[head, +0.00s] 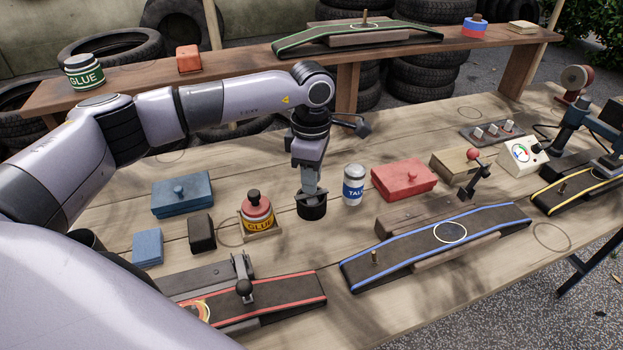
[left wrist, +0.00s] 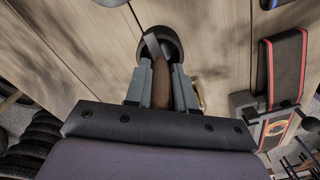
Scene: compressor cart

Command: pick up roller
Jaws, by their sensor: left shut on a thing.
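My left gripper (head: 310,188) points down over the middle of the workbench (head: 330,255). It is shut on the roller. In the left wrist view the roller's brown wooden handle (left wrist: 161,85) sits between the two fingers of the gripper (left wrist: 160,90). The roller's dark round head (head: 312,208) shows below the fingertips in the head view, beside the talc can. I cannot tell whether the head touches the bench top. My right gripper is not in view.
A talc can (head: 353,185) stands close right of the gripper, and a glue pot (head: 257,214) stands to its left. A red box (head: 403,179) lies farther right. Blue-edged (head: 440,240) and red-edged (head: 270,299) belts lie in front. A raised shelf (head: 240,72) runs behind.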

